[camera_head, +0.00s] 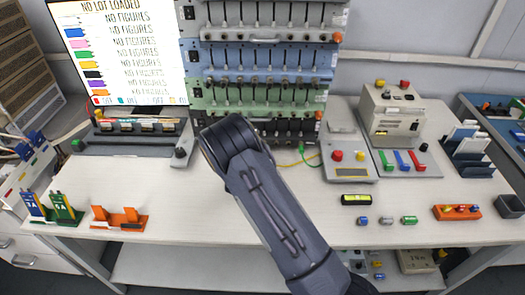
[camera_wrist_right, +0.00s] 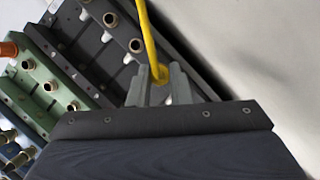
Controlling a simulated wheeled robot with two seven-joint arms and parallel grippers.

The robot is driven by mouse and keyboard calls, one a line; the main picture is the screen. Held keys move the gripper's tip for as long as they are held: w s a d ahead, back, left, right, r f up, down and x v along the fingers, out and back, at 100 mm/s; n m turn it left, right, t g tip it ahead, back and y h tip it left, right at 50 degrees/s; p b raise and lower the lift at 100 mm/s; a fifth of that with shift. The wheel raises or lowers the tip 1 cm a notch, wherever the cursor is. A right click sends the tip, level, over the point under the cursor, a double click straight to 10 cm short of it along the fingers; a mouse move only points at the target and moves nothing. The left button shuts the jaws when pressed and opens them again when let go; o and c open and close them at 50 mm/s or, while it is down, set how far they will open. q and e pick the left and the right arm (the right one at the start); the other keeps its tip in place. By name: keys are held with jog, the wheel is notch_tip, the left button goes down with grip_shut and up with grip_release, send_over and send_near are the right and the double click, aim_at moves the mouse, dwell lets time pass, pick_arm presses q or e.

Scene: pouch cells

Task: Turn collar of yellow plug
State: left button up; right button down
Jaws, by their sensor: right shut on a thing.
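My right gripper (camera_wrist_right: 160,88) is shut on the yellow plug (camera_wrist_right: 160,73), whose yellow cable (camera_wrist_right: 147,30) runs up and away between the fingertips. Only a little of the plug shows, and its collar cannot be told apart. The fingers are close beside the dark grey bottom row (camera_wrist_right: 105,45) of the panel, which has round metal sockets. Whether the plug sits in a socket cannot be seen. In the head view my right arm hides the gripper and the plug, and a bit of yellow cable (camera_head: 287,165) shows to the right of it. My left gripper is not in view.
The socket rack (camera_head: 262,60), with grey, blue and green rows, stands at the back. A screen (camera_head: 125,50) is to its left. A box with red and yellow buttons (camera_head: 348,168) and a green cable stand to the right. The table's front middle is clear.

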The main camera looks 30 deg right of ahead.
dwell(0.4)
jog(key=c, duration=1.3)
grip_release()
jog(key=v, duration=0.8)
jog(key=shift+f+b, duration=0.1)
jog(key=shift+b, duration=0.2)
jog(key=shift+w, duration=0.1)
